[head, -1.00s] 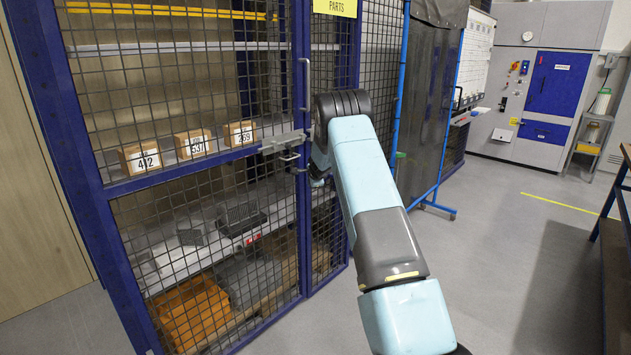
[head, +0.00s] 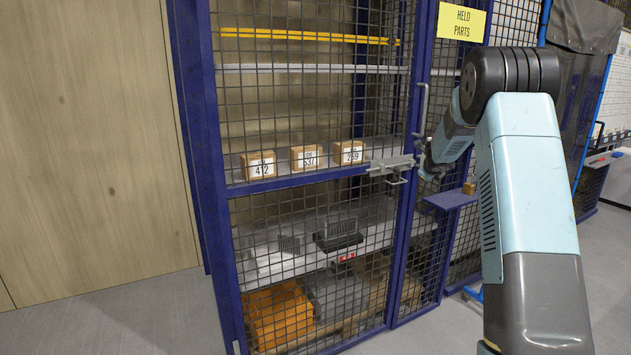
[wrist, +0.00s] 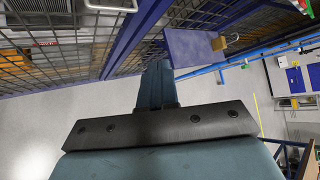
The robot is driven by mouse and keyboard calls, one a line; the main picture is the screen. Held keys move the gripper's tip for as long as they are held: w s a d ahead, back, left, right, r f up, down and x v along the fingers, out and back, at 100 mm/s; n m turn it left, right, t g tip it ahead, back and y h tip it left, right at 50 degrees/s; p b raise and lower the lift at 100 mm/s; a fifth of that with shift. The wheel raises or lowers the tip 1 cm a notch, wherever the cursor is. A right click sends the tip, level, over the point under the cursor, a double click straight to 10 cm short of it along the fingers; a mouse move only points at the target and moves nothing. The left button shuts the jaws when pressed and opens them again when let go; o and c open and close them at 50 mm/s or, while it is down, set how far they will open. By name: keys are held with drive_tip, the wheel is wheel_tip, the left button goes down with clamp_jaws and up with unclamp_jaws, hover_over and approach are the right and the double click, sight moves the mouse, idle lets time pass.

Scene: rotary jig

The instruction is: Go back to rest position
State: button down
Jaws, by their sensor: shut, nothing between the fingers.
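My gripper (head: 431,170) is at the cage door in the head view, just right of the grey slide latch (head: 391,165) and partly hidden by my wrist. In the wrist view my gripper (wrist: 157,85) shows its fingers together, with nothing between them. The latch bar lies across the door edge, and the mesh door (head: 310,105) stands closed in its blue frame. I cannot tell whether the fingers touch the latch.
A small blue shelf (head: 450,199) juts out right of the door, bearing a brass padlock-like piece (head: 469,188). It also shows in the wrist view (wrist: 188,50). Numbered boxes (head: 304,157) and an orange bin (head: 279,315) are inside the cage. Floor at left is clear.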

drive_tip(key=s+a+r+m+g+h, duration=0.1)
drive_tip(key=s+a+r+m, duration=0.1)
drive_tip(key=s+r+m, duration=0.6)
drive_tip(key=s+a+r+m+h, duration=0.1)
drive_tip(key=s+r+m, duration=0.3)
drive_tip(key=s+m, duration=0.45)
drive_tip(key=s+a+r+m+g, duration=0.1)
drive_tip(key=s+a+r+m, duration=0.1)
drive_tip(key=s+r+m, duration=0.6)
drive_tip(key=s+a+f+m+g+y, duration=0.1)
drive_tip(key=s+a+f+m, duration=0.2)
drive_tip(key=s, duration=0.9)
drive_tip(key=s+a+f+m+g+y, duration=0.1)
drive_tip(key=s+a+f+m+y, duration=0.1)
drive_tip(key=s+a+m, duration=0.3)
drive_tip(key=s+a+f+m+g+y, duration=0.1)
drive_tip(key=s+a+f+m, duration=0.3)
drive_tip(key=s+m, duration=0.6)
drive_tip(key=s+a, duration=0.1)
drive_tip(key=s, duration=0.8)
drive_tip(key=shift+s+y, duration=0.25)
drive_tip(key=shift+y, duration=0.15)
drive_tip(key=shift+f, duration=0.1)
